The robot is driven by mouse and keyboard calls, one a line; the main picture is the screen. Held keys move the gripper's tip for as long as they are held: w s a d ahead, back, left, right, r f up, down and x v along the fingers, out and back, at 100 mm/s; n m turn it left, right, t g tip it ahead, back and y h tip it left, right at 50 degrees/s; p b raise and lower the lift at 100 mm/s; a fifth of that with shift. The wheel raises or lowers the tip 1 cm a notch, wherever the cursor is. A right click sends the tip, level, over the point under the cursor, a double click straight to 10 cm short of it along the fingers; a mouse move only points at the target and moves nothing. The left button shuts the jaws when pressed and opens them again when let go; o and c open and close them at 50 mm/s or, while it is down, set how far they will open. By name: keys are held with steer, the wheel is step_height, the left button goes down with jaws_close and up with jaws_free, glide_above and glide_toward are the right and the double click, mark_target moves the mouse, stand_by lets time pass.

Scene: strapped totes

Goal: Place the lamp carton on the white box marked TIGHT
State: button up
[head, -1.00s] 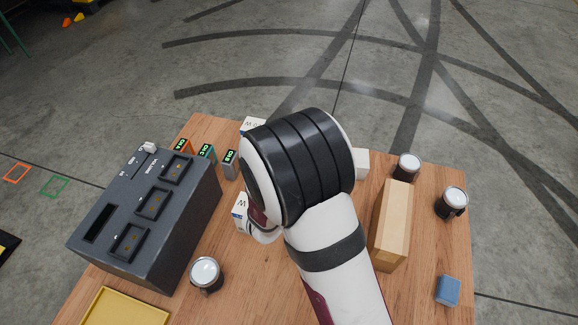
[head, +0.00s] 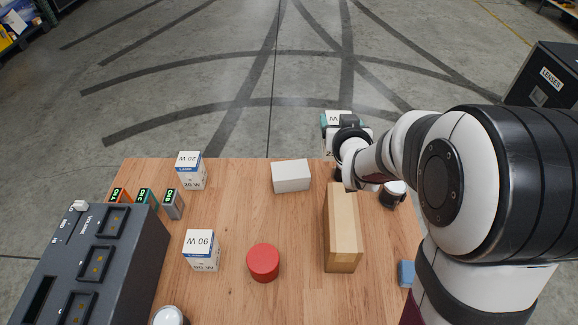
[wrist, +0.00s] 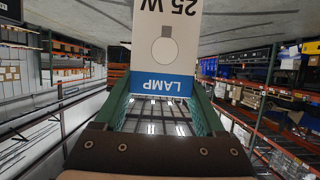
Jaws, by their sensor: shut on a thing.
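My gripper (head: 340,125) is shut on a white lamp carton with a blue band (wrist: 160,65). The wrist view shows it between the two green fingers, its "25 W" and "LAMP" print upside down. In the head view the held carton (head: 338,117) is over the table's far right part, partly hidden by my wrist. A plain white box (head: 291,176) lies on the table near the far edge, left of my gripper and apart from it. No TIGHT marking is readable on it. Two other lamp cartons stand at left, one 20 W (head: 190,170) and one 90 W (head: 201,251).
A tall tan box (head: 341,228) stands right of centre, near my arm. A red cylinder (head: 263,262), a dark-sided round lamp (head: 393,193) and a blue block (head: 406,272) are on the table. A grey device (head: 100,265) fills the left. Wood around the white box is clear.

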steer(key=w+a+f, duration=0.4)
steer(key=a+f, duration=0.6)
steer(key=shift+a+f, duration=0.25)
steer(key=shift+f, duration=0.15)
steer(key=shift+f, duration=0.1)
steer(key=o, duration=1.4)
steer(key=s+d+r+m+g, duration=0.2)
steer(key=s+r+g, duration=0.1)
steer(key=s, duration=1.1)
steer(key=s+d+r+m+g+y, duration=0.1)
steer(key=s+g, duration=0.5)
steer(key=s, duration=0.8)
steer(key=s+d+r+m+g, duration=0.2)
steer(key=s+d+r+g, duration=0.1)
steer(key=s, duration=1.1)
steer(key=shift+s+d+r+m+g+y, duration=0.1)
steer(key=shift+d+r+m+g+y, duration=0.1)
steer(key=shift+r+g, duration=0.25)
steer(key=shift+d+r+m+g+y, duration=0.1)
steer(key=shift+r+g+y, duration=0.1)
steer(key=shift+r+g, duration=0.25)
